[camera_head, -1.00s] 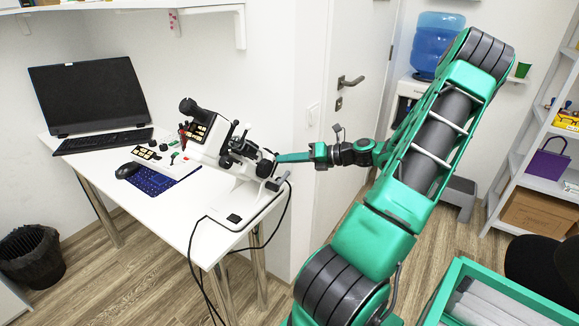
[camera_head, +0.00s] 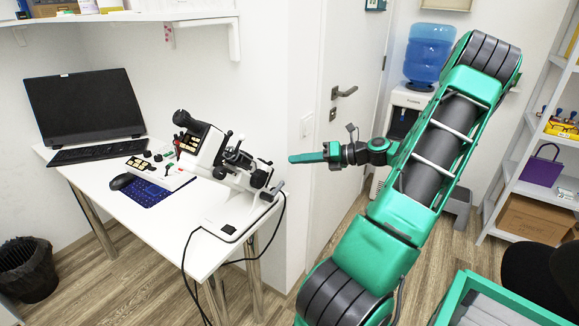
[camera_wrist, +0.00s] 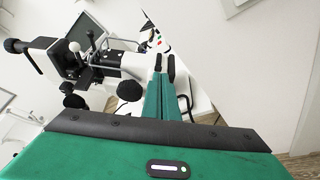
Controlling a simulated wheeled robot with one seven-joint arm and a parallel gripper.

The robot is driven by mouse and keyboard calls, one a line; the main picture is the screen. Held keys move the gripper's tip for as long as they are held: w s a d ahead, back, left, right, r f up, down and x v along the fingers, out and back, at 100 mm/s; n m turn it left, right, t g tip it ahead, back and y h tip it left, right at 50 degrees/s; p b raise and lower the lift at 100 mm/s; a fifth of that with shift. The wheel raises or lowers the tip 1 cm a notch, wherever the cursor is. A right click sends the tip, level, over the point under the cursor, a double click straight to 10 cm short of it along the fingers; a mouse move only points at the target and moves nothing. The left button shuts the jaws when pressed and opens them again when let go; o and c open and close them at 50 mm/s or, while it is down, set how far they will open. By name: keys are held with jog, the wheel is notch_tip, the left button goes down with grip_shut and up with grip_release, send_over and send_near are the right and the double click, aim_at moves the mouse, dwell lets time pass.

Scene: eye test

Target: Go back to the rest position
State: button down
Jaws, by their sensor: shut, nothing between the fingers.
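My gripper (camera_head: 292,159) is at the end of the green arm, in front of the white wall and left of the door. Its green fingers are together, with nothing between them; they also show in the wrist view (camera_wrist: 165,85). The fingers point left, toward the white eye-test instrument (camera_head: 228,165) on the desk. In the head view a gap of wall shows between the fingertips and the instrument. In the wrist view the instrument (camera_wrist: 100,62) fills the upper left, beside the fingers.
The white desk (camera_head: 190,235) also bears a laptop (camera_head: 84,104), a mouse (camera_head: 122,181) and a blue pad (camera_head: 150,192). Black cables hang off its front edge. A door (camera_head: 345,130), a water dispenser (camera_head: 428,52) and a shelf unit (camera_head: 515,165) stand right. A bin (camera_head: 27,270) stands left.

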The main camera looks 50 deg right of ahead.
jog(key=s+d, duration=0.1)
jog(key=s+d+r, duration=0.1)
jog(key=shift+s+r, duration=0.3)
jog(key=s+a+f+n+g+h, duration=0.1)
jog(key=a+f+n+g, duration=0.1)
jog(key=a+n+g, duration=0.35)
jog(key=s+a+f+n+g+h, duration=0.1)
jog(key=a+f+n+g, duration=0.2)
jog(key=a+n, duration=0.5)
jog(key=s+a+r+n+g+h, duration=0.2)
jog(key=s+a+r+n, duration=0.2)
jog(key=s+n, duration=0.5)
jog(key=s+a+r+n+g+h, duration=0.2)
jog(key=s+a+r+n, duration=0.2)
jog(key=s+n, duration=0.6)
jog(key=shift+s+a+n+g+h, duration=0.25)
jog(key=shift+a+n+g+h, duration=0.15)
jog(key=shift+a, duration=0.3)
jog(key=shift+r, duration=0.1)
